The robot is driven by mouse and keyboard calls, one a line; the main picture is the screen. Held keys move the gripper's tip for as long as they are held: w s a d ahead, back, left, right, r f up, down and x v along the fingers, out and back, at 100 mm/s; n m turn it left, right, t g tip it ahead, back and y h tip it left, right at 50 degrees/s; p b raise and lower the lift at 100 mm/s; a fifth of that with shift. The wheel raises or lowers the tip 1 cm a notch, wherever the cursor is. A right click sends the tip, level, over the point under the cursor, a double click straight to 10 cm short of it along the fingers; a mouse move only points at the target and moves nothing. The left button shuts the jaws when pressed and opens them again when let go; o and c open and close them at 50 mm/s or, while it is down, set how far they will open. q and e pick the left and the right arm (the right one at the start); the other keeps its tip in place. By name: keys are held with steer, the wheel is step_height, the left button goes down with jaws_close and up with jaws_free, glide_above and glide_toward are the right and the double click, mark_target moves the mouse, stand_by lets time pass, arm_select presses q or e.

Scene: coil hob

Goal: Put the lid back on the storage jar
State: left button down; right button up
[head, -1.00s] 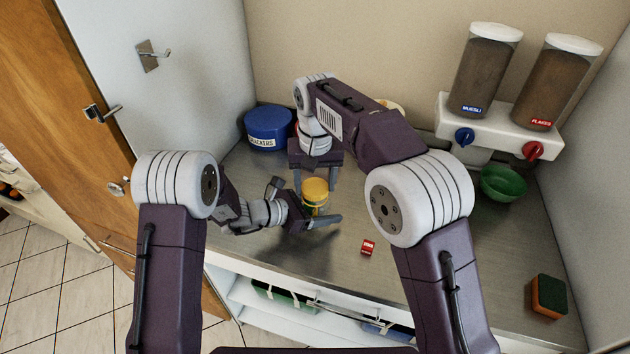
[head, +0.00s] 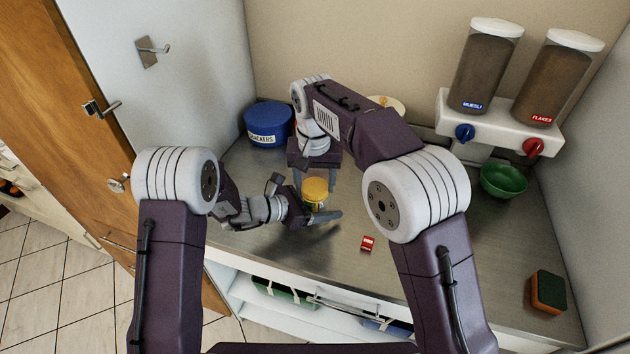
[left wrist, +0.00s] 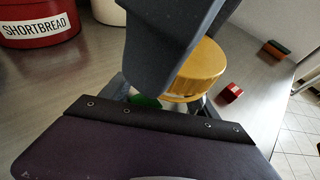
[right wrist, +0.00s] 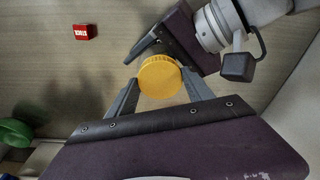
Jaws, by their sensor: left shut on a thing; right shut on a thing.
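The storage jar (head: 313,207) stands on the steel counter with the yellow lid (head: 315,187) at its top. My left gripper (head: 318,215) is shut around the jar's body from the left, low over the counter. My right gripper (head: 316,186) comes down from above and is shut on the lid's rim, which shows between its fingers in the right wrist view (right wrist: 159,77). I cannot tell whether the lid is fully seated.
A small red box (head: 367,243) lies right of the jar. A blue crackers tin (head: 268,128) stands at the back left, and a red shortbread tin (left wrist: 45,22) shows in the left wrist view. A green bowl (head: 503,181), sponge (head: 548,292) and dispensers (head: 497,127) are at the right.

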steer(key=m, duration=0.5)
steer(key=shift+a+m+h, duration=0.15)
steer(key=shift+m+h, duration=0.15)
steer(key=shift+h, duration=0.1)
steer(key=m, duration=0.3)
steer(key=shift+w+m, duration=0.1)
steer(key=shift+m, duration=0.2)
steer(key=m, duration=0.3)
steer(key=m+g, duration=0.1)
steer(key=m, duration=0.2)
steer(key=shift+w+a+h, duration=0.1)
steer(key=shift+w+h, duration=0.05)
steer(key=shift+h, duration=0.15)
steer(key=m+g, duration=0.1)
steer(key=m, duration=0.6)
steer(key=shift+w+f, duration=0.1)
steer(key=m, duration=0.5)
steer(key=shift+m+g, duration=0.3)
steer(key=o, duration=1.7)
